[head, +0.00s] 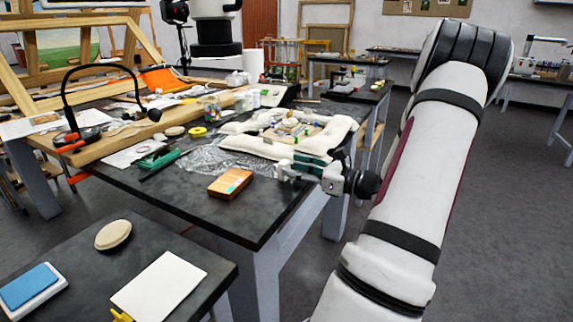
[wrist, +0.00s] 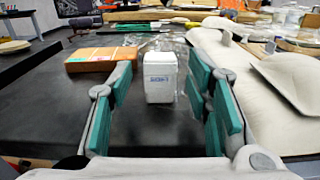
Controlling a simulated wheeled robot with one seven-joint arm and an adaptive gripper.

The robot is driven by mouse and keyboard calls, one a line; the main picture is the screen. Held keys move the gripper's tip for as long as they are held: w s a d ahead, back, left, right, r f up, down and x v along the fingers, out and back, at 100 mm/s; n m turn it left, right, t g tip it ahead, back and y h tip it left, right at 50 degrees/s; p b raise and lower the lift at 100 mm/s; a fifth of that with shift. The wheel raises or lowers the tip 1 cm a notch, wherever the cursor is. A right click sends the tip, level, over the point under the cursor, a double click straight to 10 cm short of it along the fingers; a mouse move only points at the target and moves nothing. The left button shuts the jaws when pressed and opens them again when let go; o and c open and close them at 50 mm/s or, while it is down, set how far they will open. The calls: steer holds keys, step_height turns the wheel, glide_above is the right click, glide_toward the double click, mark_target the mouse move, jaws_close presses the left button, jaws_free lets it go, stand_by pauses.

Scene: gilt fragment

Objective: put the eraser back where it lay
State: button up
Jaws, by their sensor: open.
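The white block with blue lettering, which looks like the eraser (wrist: 160,78), stands upright on the dark table top (wrist: 120,125) in the wrist view. My gripper (wrist: 161,70) is open, with a green-padded finger to each side of the block and a clear gap on both sides. I cannot tell how far the block is from the fingertips in depth. In the head view my gripper (head: 287,169) is low at the right edge of the table, beside the white cushion. I cannot make out the block there; the fingers seem to hide it.
An orange-brown box (head: 230,183) lies left of my gripper; it also shows in the wrist view (wrist: 98,58). A padded white cushion (head: 253,146) is close by, to the right in the wrist view. Crumpled clear film (head: 210,158) lies behind. Bare dark table is left of the block.

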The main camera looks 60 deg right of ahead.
steer(key=s, duration=0.8)
steer(key=w+a+r+n+g+y, duration=0.1)
steer(key=w+a+n+g+y, duration=0.1)
steer(key=a, duration=0.3)
steer(key=w+a+r+n+g+y, duration=0.1)
steer(key=w+a+r+n+y, duration=0.1)
steer(key=w+a+n, duration=0.1)
steer(key=w+a+r+n+g+y+p, duration=0.1)
steer(key=w+a+n+g+y, duration=0.1)
steer(key=a, duration=0.5)
steer(key=shift+w+r+n+g+y, duration=0.25)
steer(key=shift+w+n+y, duration=0.35)
steer(key=shift+w+n, duration=0.3)
steer(key=a+r+n+g+y, duration=0.15)
steer(key=a+n+g, duration=0.55)
steer(key=a, duration=0.8)
steer(key=s+a+r+n+g+h, duration=0.1)
steer(key=s+a+n+g+h, duration=0.35)
steer(key=s+a+n, duration=0.55)
steer(key=s+a+n+h, duration=0.1)
steer(key=s+n+h, duration=0.4)
steer(key=s+n, duration=0.2)
steer(key=shift+a+r+n, duration=0.2)
steer(key=shift+n, duration=0.9)
steer(key=shift+s, duration=0.1)
